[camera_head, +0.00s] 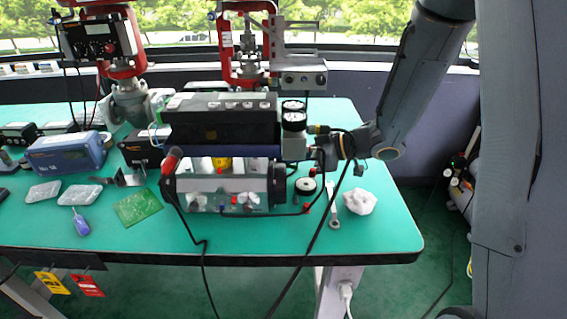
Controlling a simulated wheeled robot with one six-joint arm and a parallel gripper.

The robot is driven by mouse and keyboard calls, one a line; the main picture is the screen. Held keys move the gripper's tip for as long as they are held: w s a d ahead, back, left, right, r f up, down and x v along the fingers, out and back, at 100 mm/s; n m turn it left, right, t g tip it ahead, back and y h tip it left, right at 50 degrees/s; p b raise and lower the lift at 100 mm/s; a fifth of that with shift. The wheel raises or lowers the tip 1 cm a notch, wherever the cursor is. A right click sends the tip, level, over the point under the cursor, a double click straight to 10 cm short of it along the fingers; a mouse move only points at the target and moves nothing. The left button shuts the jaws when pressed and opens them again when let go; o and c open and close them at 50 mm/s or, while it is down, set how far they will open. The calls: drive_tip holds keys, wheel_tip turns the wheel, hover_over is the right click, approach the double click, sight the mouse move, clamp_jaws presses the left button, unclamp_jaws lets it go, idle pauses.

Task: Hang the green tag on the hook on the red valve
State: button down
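A narrow green piece (158,108) shows at the left end of the black positioner box; it may be the green tag, but it is too small and partly covered to be sure. A red valve frame (226,42) stands at the back centre, and a second red valve frame (127,50) stands at the back left. I cannot make out the hook on either. My arm comes down from the upper right and its wrist ends beside the gauges of the positioner assembly. My gripper's fingers are not distinguishable there, so I cannot see what they hold.
The positioner assembly (222,120) fills the middle of the green table (385,225). A wrench (334,215), a white lump (360,202), a circuit board (138,206) and a blue box (68,152) lie around it. Yellow (51,282) and red (87,285) tags hang below the front edge.

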drive_tip(key=shift+d+f+p, duration=0.15)
drive_tip(key=shift+f+p, duration=0.2)
drive_tip(key=shift+f, duration=0.55)
drive_tip(key=shift+f, duration=0.2)
drive_tip(key=c, duration=2)
unclamp_jaws()
drive_tip(key=shift+f+b, duration=0.1)
drive_tip(key=shift+b, duration=0.4)
